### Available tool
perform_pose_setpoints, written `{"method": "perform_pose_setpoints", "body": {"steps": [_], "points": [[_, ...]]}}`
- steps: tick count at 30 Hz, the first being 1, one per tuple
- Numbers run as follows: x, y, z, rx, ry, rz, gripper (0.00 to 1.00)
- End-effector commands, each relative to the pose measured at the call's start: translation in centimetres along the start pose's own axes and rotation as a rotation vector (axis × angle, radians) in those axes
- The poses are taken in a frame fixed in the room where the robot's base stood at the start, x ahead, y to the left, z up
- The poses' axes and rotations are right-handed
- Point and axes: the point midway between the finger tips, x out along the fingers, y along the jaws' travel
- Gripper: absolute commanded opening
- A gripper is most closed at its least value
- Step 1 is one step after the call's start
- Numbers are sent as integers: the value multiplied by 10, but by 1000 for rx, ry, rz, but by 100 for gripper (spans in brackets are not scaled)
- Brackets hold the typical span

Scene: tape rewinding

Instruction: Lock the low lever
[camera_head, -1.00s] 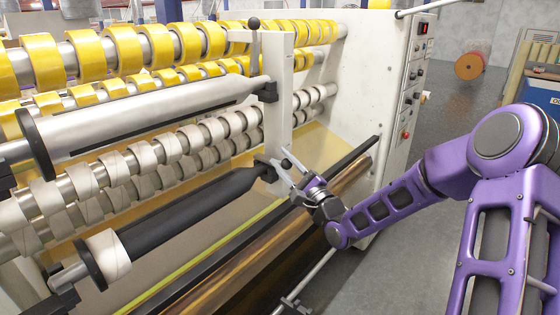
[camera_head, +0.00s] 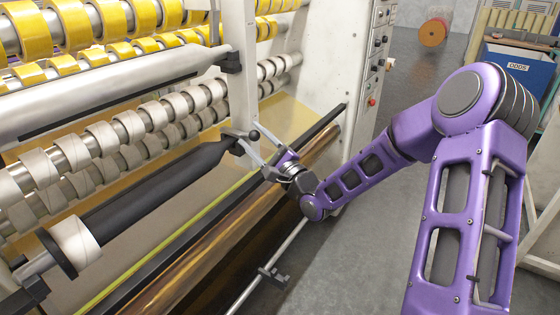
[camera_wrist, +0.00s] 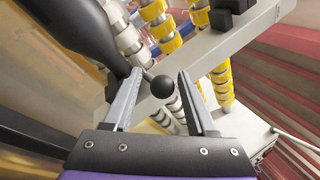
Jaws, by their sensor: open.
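The low lever's round black knob (camera_head: 254,134) is at the right end of the lower black shaft (camera_head: 150,198), by the upright metal plate. In the wrist view the knob (camera_wrist: 162,87) appears between my two fingers, without visible contact on either side. My gripper (camera_head: 254,136) is open, and its fingers point up and left at the lever in the head view. In the wrist view my gripper (camera_wrist: 159,74) shows clear gaps on both sides of the knob. Most of the lever's stem is hidden behind the knob and fingers.
The upper silver shaft (camera_head: 120,92) lies above the lever. Rows of yellow tape rolls (camera_head: 85,62) and white cores (camera_head: 105,137) fill the machine. A long dark rail (camera_head: 290,155) runs below my gripper. The control panel (camera_head: 380,50) stands right; grey floor there is open.

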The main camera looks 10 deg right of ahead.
Motion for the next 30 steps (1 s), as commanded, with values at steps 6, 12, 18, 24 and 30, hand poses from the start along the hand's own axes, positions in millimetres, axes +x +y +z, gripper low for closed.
{"method": "perform_pose_setpoints", "body": {"steps": [6, 12, 18, 24, 30], "points": [[-60, 2, -7, 7, 21, 1, 74], [-107, 0, -2, 7, 9, -6, 74], [-142, -1, 1, 3, 0, -10, 74], [-156, -1, 3, 3, -6, -13, 74], [-158, -1, 3, 3, -7, -13, 74]]}}
